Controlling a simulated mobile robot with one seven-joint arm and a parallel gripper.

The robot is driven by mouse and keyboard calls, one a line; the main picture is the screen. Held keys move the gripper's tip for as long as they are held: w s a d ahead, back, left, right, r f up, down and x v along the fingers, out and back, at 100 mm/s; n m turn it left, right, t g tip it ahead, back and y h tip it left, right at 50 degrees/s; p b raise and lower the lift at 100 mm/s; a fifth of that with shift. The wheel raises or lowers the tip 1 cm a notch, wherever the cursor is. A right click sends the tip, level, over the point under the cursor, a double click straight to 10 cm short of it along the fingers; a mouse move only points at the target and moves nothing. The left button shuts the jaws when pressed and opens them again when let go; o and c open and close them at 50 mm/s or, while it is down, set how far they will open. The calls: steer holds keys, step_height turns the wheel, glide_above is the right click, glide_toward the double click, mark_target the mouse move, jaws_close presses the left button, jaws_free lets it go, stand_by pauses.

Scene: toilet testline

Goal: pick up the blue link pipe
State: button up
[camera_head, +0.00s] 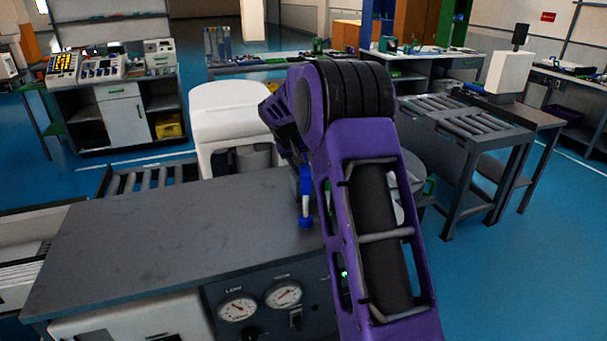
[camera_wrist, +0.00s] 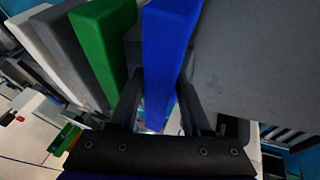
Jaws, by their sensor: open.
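The blue link pipe (camera_head: 305,187) stands upright near the back right edge of the grey worktop, beside my purple arm. In the wrist view the blue pipe (camera_wrist: 167,50) is large and close, and it runs down between the two black fingers of my gripper (camera_wrist: 160,88). The fingers are apart, one on each side of the pipe; I cannot tell whether either touches it. In the head view my arm hides most of the gripper.
A green part (camera_wrist: 100,45) stands close to the left of the blue pipe in the wrist view. The worktop (camera_head: 160,230) is clear to the left. A white machine (camera_head: 228,115) and a roller conveyor (camera_head: 145,178) lie behind it. Another roller table (camera_head: 470,120) stands at right.

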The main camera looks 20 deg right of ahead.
steer(key=shift+x, duration=1.25)
jaws_close()
steer(key=shift+r, duration=0.1)
step_height(320, 180, up, 15)
stand_by(0.6)
stand_by(0.3)
